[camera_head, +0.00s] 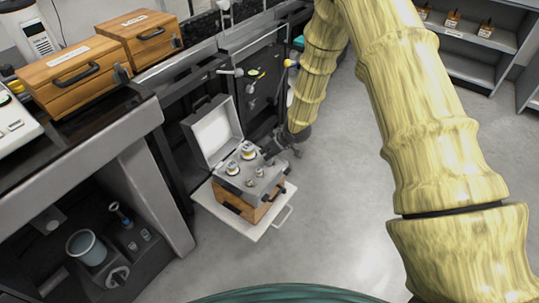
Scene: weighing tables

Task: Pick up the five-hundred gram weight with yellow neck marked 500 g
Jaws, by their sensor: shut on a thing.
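An open grey-topped case (244,188) with a wooden lower part holds several metal weights in its top. Two larger weights, one at the back (248,150) and one at the left (232,168), show some yellowish colour near their necks. Two smaller weights (260,172) stand toward the front. The markings are too small to read, so I cannot tell which one is 500 g. My gripper (273,153) is low at the right back edge of the case, beside the back weight. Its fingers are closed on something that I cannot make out.
The case's raised lid (213,133) stands at its back left. The case rests on a pale pull-out board (207,198) with a handle. Wooden boxes (75,75) stand on the dark table at left. Open floor (340,210) lies to the right.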

